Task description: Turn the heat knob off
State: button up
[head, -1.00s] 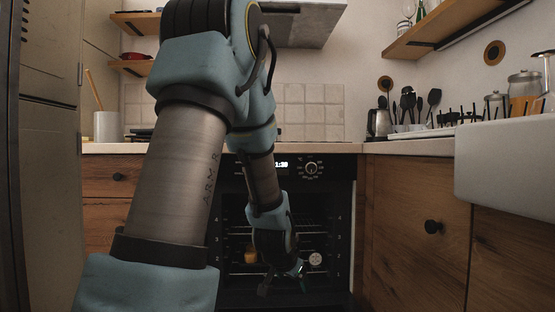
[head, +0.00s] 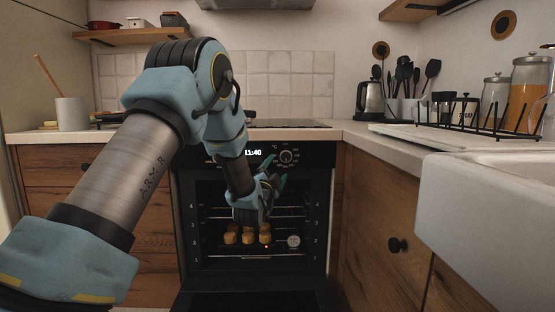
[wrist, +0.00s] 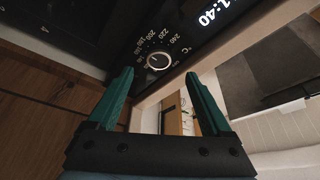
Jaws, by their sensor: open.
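The heat knob (head: 286,157) is a round dial with a number scale on the black oven's control panel, right of the lit clock display (head: 252,152). In the wrist view the knob (wrist: 159,61) shows a pale ring and temperature numbers around it. My gripper (head: 277,170) is in front of the oven, just below and left of the knob in the head view. In the wrist view my gripper (wrist: 160,80) is open, with its two green fingers apart and nothing between them touching. The knob appears beyond the fingertips, between them and nearer the left one.
The oven door (head: 250,300) is lowered open at the bottom. Several golden pieces (head: 248,238) of food sit inside. Wooden cabinets (head: 385,215) flank the oven, and the countertop (head: 350,133) edge runs above the panel. A white sink (head: 485,210) is at right.

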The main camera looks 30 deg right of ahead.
aim_at(284, 158)
jog(key=x, duration=0.7)
jog(key=shift+w+d+r, duration=0.1)
jog(key=shift+w+d, duration=0.1)
jog(key=shift+d, duration=0.1)
grip_shut()
dwell(0.4)
